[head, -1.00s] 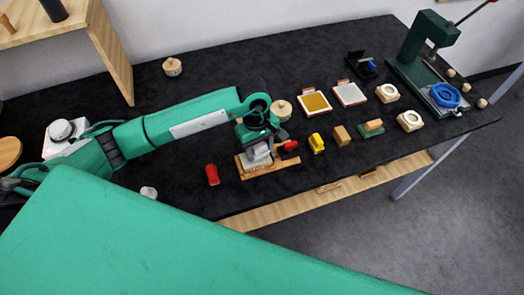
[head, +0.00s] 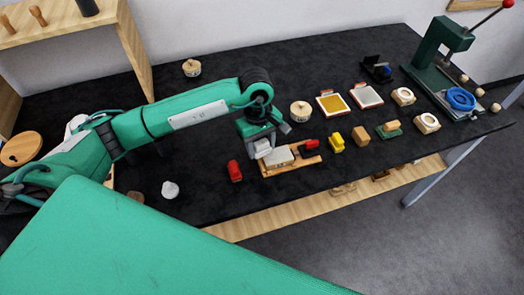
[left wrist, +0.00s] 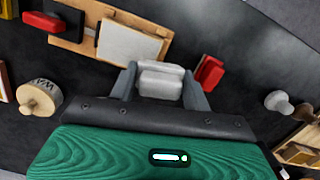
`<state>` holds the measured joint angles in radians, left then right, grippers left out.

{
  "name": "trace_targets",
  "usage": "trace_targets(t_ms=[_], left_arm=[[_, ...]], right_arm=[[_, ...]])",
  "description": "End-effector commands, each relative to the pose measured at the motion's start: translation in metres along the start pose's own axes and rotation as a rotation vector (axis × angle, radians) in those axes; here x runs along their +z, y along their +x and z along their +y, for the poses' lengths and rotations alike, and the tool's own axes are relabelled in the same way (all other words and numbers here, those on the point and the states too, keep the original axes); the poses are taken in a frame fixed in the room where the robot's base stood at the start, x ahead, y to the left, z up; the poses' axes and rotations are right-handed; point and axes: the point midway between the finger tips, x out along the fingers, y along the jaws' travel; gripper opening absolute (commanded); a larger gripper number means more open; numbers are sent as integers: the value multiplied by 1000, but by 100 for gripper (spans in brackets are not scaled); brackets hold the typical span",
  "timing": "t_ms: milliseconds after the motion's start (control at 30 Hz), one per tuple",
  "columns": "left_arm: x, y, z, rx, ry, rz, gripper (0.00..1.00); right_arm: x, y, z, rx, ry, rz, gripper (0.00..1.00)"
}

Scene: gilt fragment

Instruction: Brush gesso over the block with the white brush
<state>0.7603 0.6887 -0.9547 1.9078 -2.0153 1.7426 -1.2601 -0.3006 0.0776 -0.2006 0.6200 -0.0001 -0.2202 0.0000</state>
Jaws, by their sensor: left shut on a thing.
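My left gripper (head: 265,150) is shut on the white brush (left wrist: 161,80), which sits between its two grey fingers in the left wrist view. The block (head: 280,156), with a pale whitish top, lies on a wooden board (head: 291,168) with a red and black clamp piece (head: 309,146) at its right end. In the left wrist view the block (left wrist: 129,42) is just beside the brush; whether they touch I cannot tell. The gripper hides part of the brush and the block's left end in the head view. My right gripper is not in view.
A red piece (head: 235,171) stands left of the board. To its right stand a yellow piece (head: 337,142) and wooden blocks (head: 360,136). A lidded jar (head: 301,111) is behind it. A green press (head: 440,52) stands at the far right. The black table's left part is mostly clear.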

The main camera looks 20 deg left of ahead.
Motion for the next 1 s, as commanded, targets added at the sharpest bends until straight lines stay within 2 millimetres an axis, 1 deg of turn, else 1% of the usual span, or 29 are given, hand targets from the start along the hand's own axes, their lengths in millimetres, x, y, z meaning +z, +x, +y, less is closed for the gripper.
trace_targets(t_ms=[33,300,533,667,1000], left_arm=[[-1,-6,0,1,-2,1,27],[-4,-31,2,3,-11,1,27],[-5,-51,2,3,-18,1,27],[-6,-55,2,2,-20,-1,27],[-6,-55,2,2,-20,-1,27]], right_arm=[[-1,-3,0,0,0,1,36],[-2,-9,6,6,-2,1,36],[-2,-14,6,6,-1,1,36],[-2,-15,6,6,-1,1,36],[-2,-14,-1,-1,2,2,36]])
